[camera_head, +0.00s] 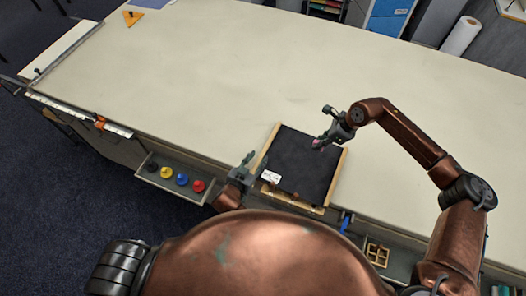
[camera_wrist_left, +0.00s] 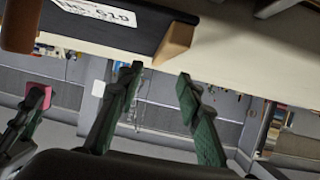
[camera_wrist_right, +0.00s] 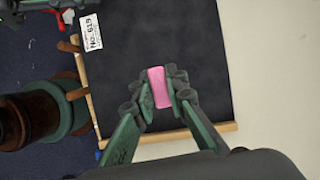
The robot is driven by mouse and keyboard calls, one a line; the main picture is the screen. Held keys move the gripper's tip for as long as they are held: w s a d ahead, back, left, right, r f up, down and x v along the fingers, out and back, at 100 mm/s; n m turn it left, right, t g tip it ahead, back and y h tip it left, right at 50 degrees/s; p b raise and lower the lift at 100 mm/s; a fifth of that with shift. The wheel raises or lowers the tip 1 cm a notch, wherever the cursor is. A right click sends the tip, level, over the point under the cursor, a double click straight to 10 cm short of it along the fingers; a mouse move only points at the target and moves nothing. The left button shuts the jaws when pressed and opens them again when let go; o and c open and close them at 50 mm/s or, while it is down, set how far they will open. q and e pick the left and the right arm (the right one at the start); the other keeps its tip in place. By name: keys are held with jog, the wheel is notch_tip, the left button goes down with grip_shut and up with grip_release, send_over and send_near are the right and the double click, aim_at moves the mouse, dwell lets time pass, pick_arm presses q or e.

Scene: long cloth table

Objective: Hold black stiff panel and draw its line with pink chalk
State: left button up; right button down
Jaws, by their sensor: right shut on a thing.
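The black stiff panel (camera_head: 303,160), with pale wooden side strips and a white label, lies at the table's near edge. Its dark face also shows in the right wrist view (camera_wrist_right: 190,50); I see no chalk mark on it. My right gripper (camera_head: 321,143) is over the panel's upper right part, shut on the pink chalk (camera_wrist_right: 158,87). Whether the chalk touches the panel I cannot tell. My left gripper (camera_head: 255,163) is beside the panel's left edge. In the left wrist view its fingers (camera_wrist_left: 160,76) are apart and empty, with a wooden strip end just beyond them.
The long cream table (camera_head: 200,85) is mostly clear. An open drawer (camera_head: 152,178) with several coloured round pieces sits below its front edge at left. A wooden compartment box (camera_head: 377,253) lies at lower right.

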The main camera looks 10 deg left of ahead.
aim_at(265, 148)
pick_arm(q)
jog(key=x, duration=0.7)
jog(key=shift+w+d, duration=0.1)
jog(key=shift+w, duration=0.1)
jog(key=shift+c, duration=0.6)
grip_shut()
dwell(0.9)
